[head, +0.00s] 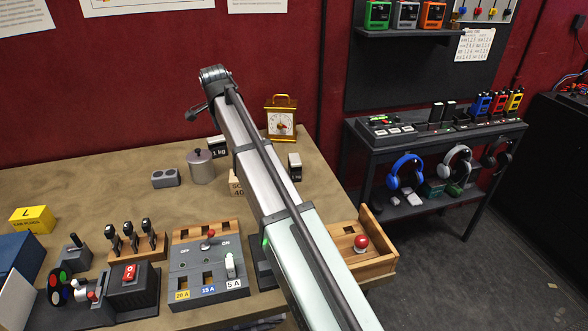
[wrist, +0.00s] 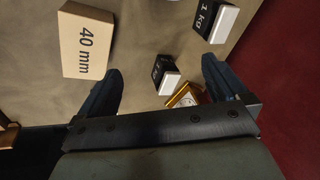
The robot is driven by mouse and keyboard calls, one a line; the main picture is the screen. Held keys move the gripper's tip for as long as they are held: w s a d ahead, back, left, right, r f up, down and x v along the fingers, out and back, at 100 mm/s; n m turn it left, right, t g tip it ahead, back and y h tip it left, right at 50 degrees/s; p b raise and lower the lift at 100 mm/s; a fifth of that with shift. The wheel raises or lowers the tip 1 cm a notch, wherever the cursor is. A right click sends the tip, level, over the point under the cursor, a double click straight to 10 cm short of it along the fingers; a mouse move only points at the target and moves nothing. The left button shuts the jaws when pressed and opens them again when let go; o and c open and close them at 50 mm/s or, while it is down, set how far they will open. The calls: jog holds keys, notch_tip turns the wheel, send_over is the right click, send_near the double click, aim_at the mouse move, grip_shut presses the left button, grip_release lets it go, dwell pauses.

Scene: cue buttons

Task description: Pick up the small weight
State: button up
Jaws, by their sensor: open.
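The small weight (wrist: 165,76) is a dark block with a white end, and its label is too blurred to read. In the wrist view it appears between my two dark fingers, touching neither. My gripper (wrist: 162,65) is open and empty. The small weight also shows in the head view (head: 294,167), just right of my arm. A larger weight (wrist: 214,20), marked 1 kg, is at the upper right in the wrist view. In the head view it stands left of my arm (head: 217,146). My gripper is hidden behind my arm in the head view.
A 40 mm wooden block (wrist: 87,40) lies left of my fingers. A gold clock (head: 281,118) stands behind the small weight. A grey canister (head: 201,166), a switch panel (head: 208,263) and a wooden tray with a red button (head: 361,244) are nearby. The table's left rear is clear.

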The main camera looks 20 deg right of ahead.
aim_at(295, 167)
jog(key=s+d+m+g, duration=0.1)
jog(key=s+d+m, duration=0.1)
jog(key=d, duration=0.4)
jog(key=s+d+m+g, duration=0.1)
jog(key=s+d+m, duration=0.1)
jog(key=d, duration=0.5)
jog(key=s+d+m+g, duration=0.1)
jog(key=d+m, duration=0.1)
jog(key=d, duration=0.4)
jog(key=shift+s+d+r+g+y, duration=0.1)
jog(key=shift+s+d+g+y, duration=0.2)
jog(key=shift+s+y, duration=0.1)
jog(key=shift+s+d+f, duration=0.1)
jog(key=shift+f, duration=3.3)
jog(key=shift+s+d+f, duration=0.1)
jog(key=shift+f, duration=3.25)
grip_shut()
